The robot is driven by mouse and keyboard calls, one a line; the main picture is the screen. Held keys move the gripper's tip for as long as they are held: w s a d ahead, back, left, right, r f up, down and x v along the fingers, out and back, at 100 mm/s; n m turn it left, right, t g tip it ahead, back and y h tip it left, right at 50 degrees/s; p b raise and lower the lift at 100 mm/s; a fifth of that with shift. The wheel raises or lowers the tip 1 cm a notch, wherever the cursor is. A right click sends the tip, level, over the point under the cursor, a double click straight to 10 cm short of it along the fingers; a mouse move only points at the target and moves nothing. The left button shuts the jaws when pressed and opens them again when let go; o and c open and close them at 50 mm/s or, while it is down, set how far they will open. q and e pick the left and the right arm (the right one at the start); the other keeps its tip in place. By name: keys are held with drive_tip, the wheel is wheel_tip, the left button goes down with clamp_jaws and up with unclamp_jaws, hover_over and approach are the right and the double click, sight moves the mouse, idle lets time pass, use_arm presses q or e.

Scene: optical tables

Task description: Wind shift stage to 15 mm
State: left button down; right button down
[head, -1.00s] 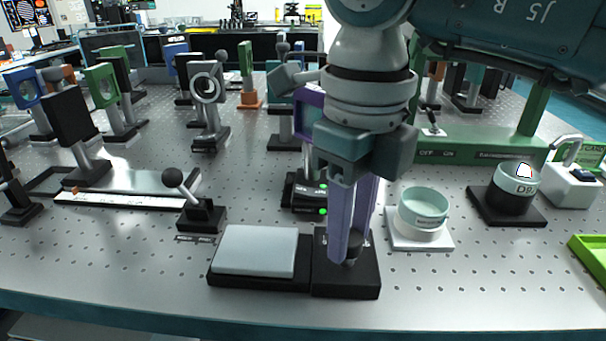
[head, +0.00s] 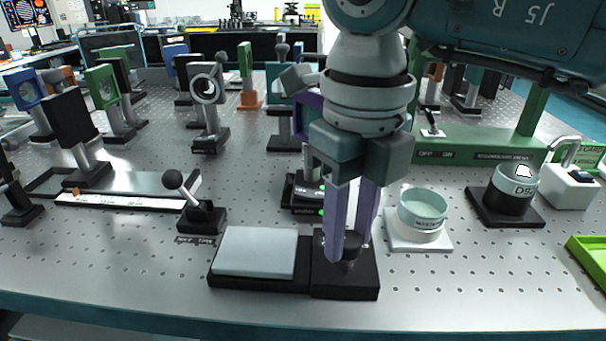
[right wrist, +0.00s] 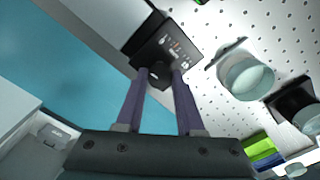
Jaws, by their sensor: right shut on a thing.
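The shift stage stands near the front edge of the table, with a pale grey platform (head: 256,251) on a black base. At its right end is a black block (head: 346,284) with a dark knob (head: 350,246) on top. My right gripper (head: 346,252) points down at the knob, its two purple fingers shut on it. In the right wrist view the fingertips (right wrist: 160,72) sit on either side of the knob, and the block's top (right wrist: 178,44) carries small markings too small to read. My left gripper is not in view.
Right of the stage stands a pale green and white round cup (head: 423,214) on a white base. A dark round holder (head: 510,195) and a bright green tray (head: 592,258) are further right. A black lever post (head: 202,215) stands behind the platform. Optics mounts fill the back.

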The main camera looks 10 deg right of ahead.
sight(349, 238)
drive_tip(key=m+p, duration=0.1)
drive_tip(key=m, duration=0.4)
drive_tip(key=shift+m, duration=0.3)
drive_tip(key=shift+m+p, duration=0.3)
drive_tip(key=shift+m, duration=0.4)
drive_tip(key=c, duration=0.5)
unclamp_jaws()
wheel_tip(349, 238, up, 10)
drive_tip(key=shift+f, duration=0.1)
